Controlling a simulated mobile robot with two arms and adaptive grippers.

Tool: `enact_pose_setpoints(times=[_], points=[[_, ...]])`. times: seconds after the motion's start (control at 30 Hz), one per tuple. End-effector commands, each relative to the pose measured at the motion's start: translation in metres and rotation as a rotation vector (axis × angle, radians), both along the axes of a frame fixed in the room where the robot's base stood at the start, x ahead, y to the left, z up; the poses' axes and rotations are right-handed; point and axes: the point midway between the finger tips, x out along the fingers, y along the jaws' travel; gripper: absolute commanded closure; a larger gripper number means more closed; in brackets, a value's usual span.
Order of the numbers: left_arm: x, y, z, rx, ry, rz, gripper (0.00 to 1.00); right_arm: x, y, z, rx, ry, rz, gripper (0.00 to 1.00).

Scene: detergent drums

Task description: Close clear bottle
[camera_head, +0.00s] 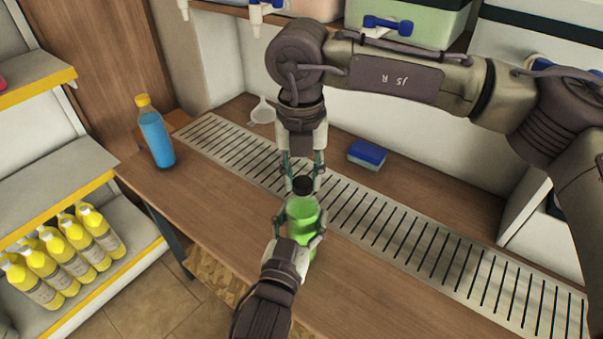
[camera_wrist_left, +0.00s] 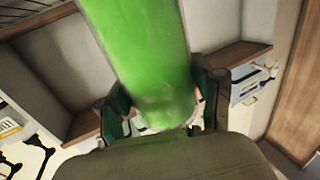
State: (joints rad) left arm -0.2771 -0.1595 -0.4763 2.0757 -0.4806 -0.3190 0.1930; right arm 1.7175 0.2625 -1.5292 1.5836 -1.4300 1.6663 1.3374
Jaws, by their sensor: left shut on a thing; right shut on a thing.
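The clear bottle (camera_head: 302,212) with green liquid stands upright, or nearly so, over the near part of the counter in the head view. My left gripper (camera_head: 301,232) is shut on its body from the near side. The left wrist view shows the green bottle (camera_wrist_left: 143,55) close up between the fingers (camera_wrist_left: 160,110). A black cap (camera_head: 303,185) is at the top of the bottle. My right gripper (camera_head: 303,175) points down from above and is shut on the cap. I cannot tell whether the cap is seated on the neck or just above it.
A blue bottle with a yellow cap (camera_head: 155,132) stands at the left of the wooden counter (camera_head: 380,290). A metal grate (camera_head: 400,238) runs along the counter. A blue sponge (camera_head: 367,153) and white funnel (camera_head: 262,110) lie behind it. Several yellow bottles (camera_head: 75,240) fill the left shelf.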

Motion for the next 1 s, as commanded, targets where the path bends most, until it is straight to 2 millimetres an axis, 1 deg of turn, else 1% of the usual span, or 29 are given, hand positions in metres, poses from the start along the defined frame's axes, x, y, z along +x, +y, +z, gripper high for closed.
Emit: enact_pose_setpoints(times=[0.03,0.1,0.4,0.53,0.57,0.7,0.73,0.87,1.0], points=[[0.0000,0.0000,-0.0001,0.000,0.000,0.000,1.00,0.0003,-0.0005,0.0003,0.001,0.000,-0.122,0.75],[0.0000,0.0000,-0.0001,0.000,0.000,0.000,1.00,0.0003,-0.0011,0.0002,0.000,-0.001,-0.309,0.75],[0.0000,-0.0001,-0.0001,0.000,0.000,0.000,1.00,-0.0012,-0.0031,0.0001,0.001,-0.002,-1.094,0.75],[0.0000,-0.0001,-0.0002,0.000,0.001,0.000,1.00,-0.0019,-0.0034,0.0001,0.001,-0.002,-1.348,0.75],[0.0000,-0.0001,-0.0002,0.000,0.001,0.000,1.00,-0.0021,-0.0033,0.0001,0.001,-0.001,-1.389,0.75],[0.0000,0.0000,-0.0002,0.000,0.001,0.000,1.00,-0.0020,-0.0032,0.0000,0.001,-0.001,-1.375,0.75],[0.0000,-0.0001,-0.0002,0.000,0.001,0.000,1.00,-0.0020,-0.0031,0.0000,0.001,-0.001,-1.374,0.62],[0.0000,0.0000,-0.0002,0.000,0.001,0.000,1.00,-0.0021,-0.0031,-0.0002,0.001,-0.001,-1.373,0.41],[0.0000,0.0000,-0.0002,0.000,0.001,0.000,1.00,-0.0022,-0.0030,-0.0004,0.000,-0.001,-1.372,0.40]])
